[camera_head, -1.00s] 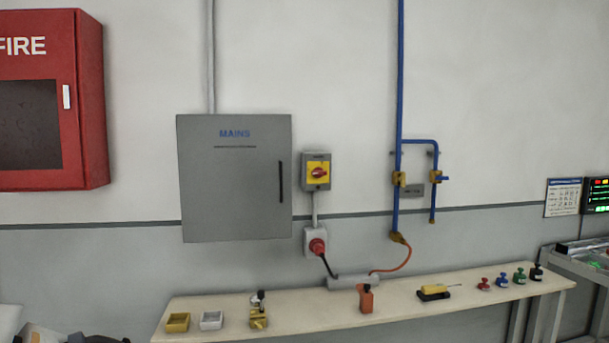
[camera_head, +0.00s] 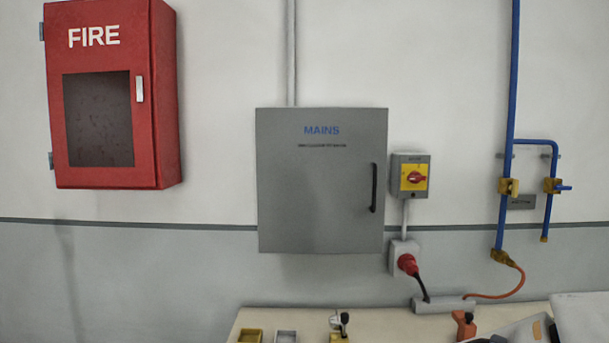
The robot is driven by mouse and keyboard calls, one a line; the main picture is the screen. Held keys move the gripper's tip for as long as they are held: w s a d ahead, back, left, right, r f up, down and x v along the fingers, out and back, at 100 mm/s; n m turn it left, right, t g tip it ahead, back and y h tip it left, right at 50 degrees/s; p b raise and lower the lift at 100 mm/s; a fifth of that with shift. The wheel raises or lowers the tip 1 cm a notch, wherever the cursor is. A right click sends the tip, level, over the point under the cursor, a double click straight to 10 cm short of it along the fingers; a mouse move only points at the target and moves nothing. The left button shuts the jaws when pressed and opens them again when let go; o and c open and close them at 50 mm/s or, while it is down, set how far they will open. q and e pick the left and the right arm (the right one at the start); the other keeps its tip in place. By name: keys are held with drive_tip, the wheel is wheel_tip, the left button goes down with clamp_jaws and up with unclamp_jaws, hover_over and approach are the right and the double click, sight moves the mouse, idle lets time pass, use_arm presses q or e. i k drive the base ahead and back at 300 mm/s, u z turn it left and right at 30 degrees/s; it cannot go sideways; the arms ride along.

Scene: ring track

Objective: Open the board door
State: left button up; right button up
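The board is a grey wall cabinet (camera_head: 320,195) marked MAINS, in the middle of the head view. Its door is shut. A dark vertical bar handle (camera_head: 374,188) is on the right side of the door. Neither gripper can be made out. A grey and dark shape at the bottom right corner may be part of my own arm, with no fingertips to be seen.
A red FIRE cabinet (camera_head: 115,95) hangs at the left. Right of the board are a yellow and red switch (camera_head: 414,177), a red plug (camera_head: 407,264) and blue pipes (camera_head: 508,120). A bench (camera_head: 385,323) with small items stands below.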

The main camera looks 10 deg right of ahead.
sight(321, 173)
drive_tip(key=u, duration=0.2)
drive_tip(key=i, duration=0.95)
drive_tip(key=z, duration=0.25)
